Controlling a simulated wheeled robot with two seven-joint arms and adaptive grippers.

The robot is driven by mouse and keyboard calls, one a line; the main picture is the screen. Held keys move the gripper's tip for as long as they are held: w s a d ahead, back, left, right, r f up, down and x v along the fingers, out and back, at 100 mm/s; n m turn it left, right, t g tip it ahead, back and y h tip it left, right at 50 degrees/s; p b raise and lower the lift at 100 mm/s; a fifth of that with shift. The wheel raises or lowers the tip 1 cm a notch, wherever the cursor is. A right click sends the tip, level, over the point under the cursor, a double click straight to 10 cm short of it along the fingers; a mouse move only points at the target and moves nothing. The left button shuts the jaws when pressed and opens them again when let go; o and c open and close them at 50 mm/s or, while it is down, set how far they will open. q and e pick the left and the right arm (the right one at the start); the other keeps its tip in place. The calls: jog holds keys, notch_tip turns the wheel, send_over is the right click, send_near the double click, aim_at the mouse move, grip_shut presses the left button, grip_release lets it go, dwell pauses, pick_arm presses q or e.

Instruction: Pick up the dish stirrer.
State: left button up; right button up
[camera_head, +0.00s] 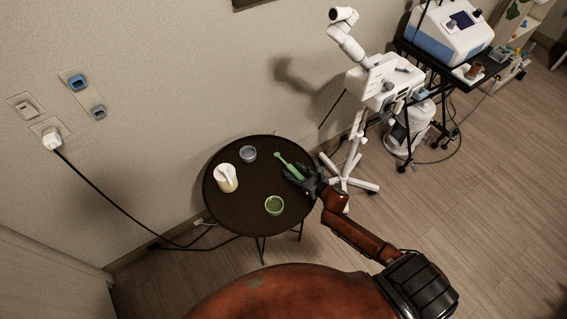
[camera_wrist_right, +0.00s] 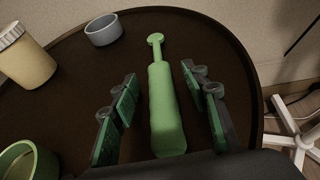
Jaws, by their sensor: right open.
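The dish stirrer (camera_head: 290,167) is a green tool lying on the dark round table near its right side. In the right wrist view the stirrer (camera_wrist_right: 164,105) points away from me, with a small round head at the far end and a thick handle near me. My right gripper (camera_head: 296,179) is over the handle end. In the wrist view my right gripper (camera_wrist_right: 161,90) is open, with one finger on each side of the handle and a gap on both sides. My left gripper is not in view.
On the round table (camera_head: 240,203) stand a cream container with a white lid (camera_head: 226,178), a small grey dish (camera_head: 248,153) and a green bowl (camera_head: 274,205). A white wheeled stand (camera_head: 357,145) is close to the table's right. The wall is behind the table.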

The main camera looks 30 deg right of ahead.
jog(key=shift+w+f, duration=0.15)
jog(key=shift+w, duration=0.1)
jog(key=shift+c, duration=0.4)
grip_shut()
